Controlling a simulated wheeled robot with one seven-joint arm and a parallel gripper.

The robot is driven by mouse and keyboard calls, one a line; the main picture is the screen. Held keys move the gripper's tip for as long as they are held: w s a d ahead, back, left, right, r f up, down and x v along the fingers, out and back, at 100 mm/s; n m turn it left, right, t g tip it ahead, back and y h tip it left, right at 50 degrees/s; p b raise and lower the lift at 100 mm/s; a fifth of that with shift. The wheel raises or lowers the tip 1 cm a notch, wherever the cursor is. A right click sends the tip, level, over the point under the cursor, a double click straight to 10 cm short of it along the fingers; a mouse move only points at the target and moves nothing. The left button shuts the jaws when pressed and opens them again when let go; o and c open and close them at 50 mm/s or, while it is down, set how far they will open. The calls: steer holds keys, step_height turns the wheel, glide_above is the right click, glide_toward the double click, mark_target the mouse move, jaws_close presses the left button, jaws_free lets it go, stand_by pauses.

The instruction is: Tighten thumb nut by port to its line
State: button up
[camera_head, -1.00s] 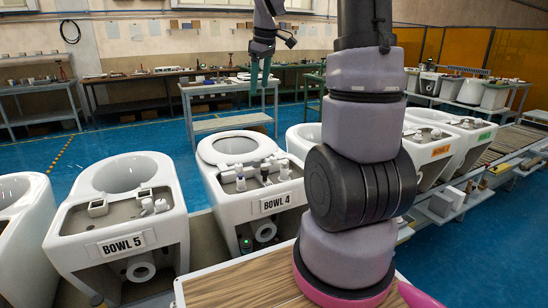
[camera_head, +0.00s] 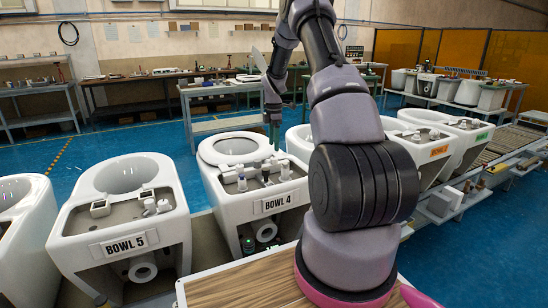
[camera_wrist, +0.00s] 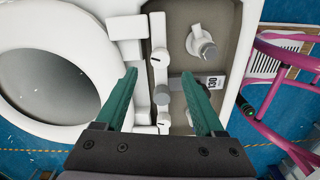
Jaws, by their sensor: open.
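My gripper (camera_wrist: 160,76) is open, with two green fingers pointing over the rear deck of the toilet labelled BOWL 4 (camera_head: 238,205). In the head view my gripper (camera_head: 274,140) hangs above that deck. Between and below the fingers, in the wrist view, is a round grey knob (camera_wrist: 161,96). Small white knobs with dark marks, an upper one (camera_wrist: 159,58) and a lower one (camera_wrist: 164,121), lie in line with it. A larger white fitting (camera_wrist: 201,46) sits to the upper right. I cannot tell which is the thumb nut by the port. Nothing is held.
The bowl opening (camera_wrist: 50,85) and its white rim are left in the wrist view. A pink tubular frame (camera_wrist: 262,100) is at right. BOWL 5 (camera_head: 120,240) stands left of BOWL 4. A wood-topped surface (camera_head: 240,287) is near my base.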

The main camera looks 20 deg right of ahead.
mark_target(274, 158)
step_height(274, 158, down, 7)
steer(key=shift+r, duration=0.2)
jaws_close()
